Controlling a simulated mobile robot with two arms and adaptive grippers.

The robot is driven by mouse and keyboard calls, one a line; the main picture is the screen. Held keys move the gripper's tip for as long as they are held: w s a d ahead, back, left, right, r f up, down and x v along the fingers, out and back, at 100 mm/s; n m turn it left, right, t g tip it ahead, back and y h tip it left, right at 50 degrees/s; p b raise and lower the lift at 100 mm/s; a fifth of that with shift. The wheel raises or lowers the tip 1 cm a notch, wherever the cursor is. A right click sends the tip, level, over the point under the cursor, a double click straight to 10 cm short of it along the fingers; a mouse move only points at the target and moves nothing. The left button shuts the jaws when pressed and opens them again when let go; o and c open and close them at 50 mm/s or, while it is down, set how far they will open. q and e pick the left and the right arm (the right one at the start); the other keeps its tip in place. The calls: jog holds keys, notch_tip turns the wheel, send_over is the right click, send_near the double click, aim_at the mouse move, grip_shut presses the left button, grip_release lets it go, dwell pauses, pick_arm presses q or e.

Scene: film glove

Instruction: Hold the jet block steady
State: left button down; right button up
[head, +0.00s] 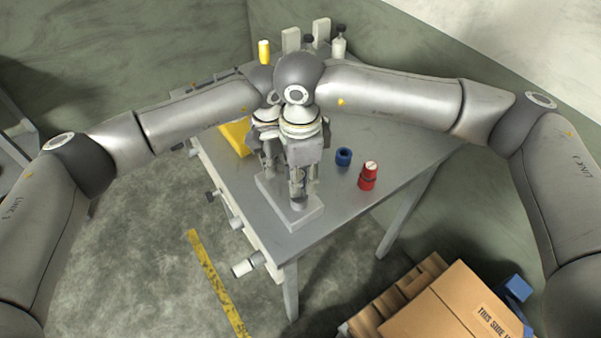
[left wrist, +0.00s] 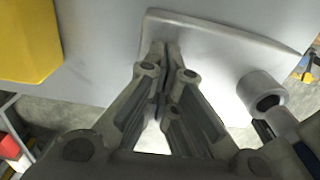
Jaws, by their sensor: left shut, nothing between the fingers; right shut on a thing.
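The pale grey block, which I take to be the jet block (head: 312,217), lies flat on the grey table. A short grey cylinder (head: 298,204) stands upright on its near part. My right gripper (head: 298,189) points down and is shut on this cylinder, hiding its upper part. My left gripper (head: 268,172) is shut and empty at the block's far part, partly hidden behind the right one. In the left wrist view its closed fingertips (left wrist: 166,50) overlap the block (left wrist: 218,52); I cannot tell whether they touch it.
A blue ring (head: 343,157) and a red cylinder (head: 368,176) stand right of the block on the table (head: 330,205). A yellow object (head: 236,137) lies behind left. Fittings (head: 244,268) stick out from the table's left edge. A cardboard box (head: 445,305) is below right.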

pick_arm(q)
jog(key=shift+s+f, duration=0.2)
jog(key=shift+f, duration=0.15)
pick_arm(e)
jog(key=shift+f, duration=1.65)
jog(key=o, duration=1.1)
jog(key=shift+r, duration=0.15)
notch_tip(320, 180, up, 12)
jog(key=shift+s+f, duration=0.1)
pick_arm(q)
jog(key=shift+r, duration=0.1)
jog(key=shift+w+r, duration=0.25)
jog(key=shift+r, duration=0.6)
pick_arm(e)
jog(key=shift+w, duration=0.2)
pick_arm(q)
jog(key=shift+r, duration=1.55)
pick_arm(e)
jog(key=shift+s, duration=0.15)
pick_arm(q)
jog(key=shift+r, duration=0.2)
